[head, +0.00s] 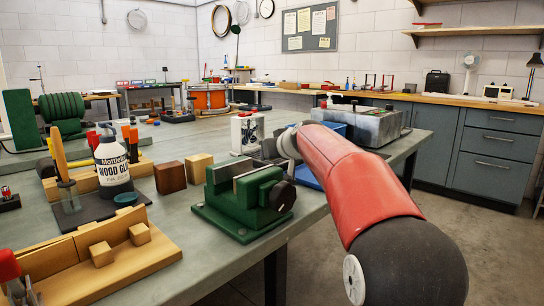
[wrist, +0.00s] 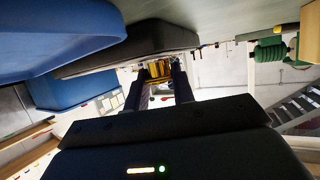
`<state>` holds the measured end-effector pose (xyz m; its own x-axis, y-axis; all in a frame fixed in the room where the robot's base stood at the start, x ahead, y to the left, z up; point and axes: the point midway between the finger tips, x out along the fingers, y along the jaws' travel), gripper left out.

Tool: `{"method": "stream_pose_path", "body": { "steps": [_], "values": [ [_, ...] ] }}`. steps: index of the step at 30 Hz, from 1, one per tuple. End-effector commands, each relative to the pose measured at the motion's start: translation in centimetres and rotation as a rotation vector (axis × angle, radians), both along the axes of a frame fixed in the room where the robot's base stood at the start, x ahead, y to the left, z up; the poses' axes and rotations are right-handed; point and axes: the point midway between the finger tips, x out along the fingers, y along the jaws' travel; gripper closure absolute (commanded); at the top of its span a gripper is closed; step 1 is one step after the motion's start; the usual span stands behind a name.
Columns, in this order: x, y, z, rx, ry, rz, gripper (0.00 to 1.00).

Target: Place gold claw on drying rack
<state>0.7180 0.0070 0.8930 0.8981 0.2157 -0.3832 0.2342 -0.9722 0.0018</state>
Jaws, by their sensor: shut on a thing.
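My gripper (wrist: 164,78) shows in the wrist view with its two dark fingers closed around a small gold-yellow piece, the gold claw (wrist: 157,69). The claw sits at the fingertips, and its full shape is too small to tell. The claw cannot be made out there. I cannot pick out the drying rack with certainty in either view.
A green vise (head: 243,203) stands at the bench's front edge, close to my arm. A glue bottle (head: 112,165) and wooden blocks (head: 170,178) stand at left. Blue bins (wrist: 62,35) appear close in the wrist view.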

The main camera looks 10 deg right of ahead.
Motion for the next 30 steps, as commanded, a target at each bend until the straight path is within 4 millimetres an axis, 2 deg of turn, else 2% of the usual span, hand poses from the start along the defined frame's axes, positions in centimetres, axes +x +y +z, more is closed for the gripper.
{"method": "stream_pose_path", "body": {
  "steps": [11,12,17,27,30],
  "values": [
    [0.0,0.0,-0.6,0.0,-0.002,-0.001,1.0],
    [0.0,0.0,-0.5,0.0,-0.001,0.0,0.73],
    [0.0,0.0,-0.5,0.0,0.0,0.0,0.53],
    [0.0,0.0,-0.1,0.0,0.0,0.0,0.53],
    [-1.1,-0.3,0.3,-0.001,-0.003,-0.001,0.53]
  ]
}}
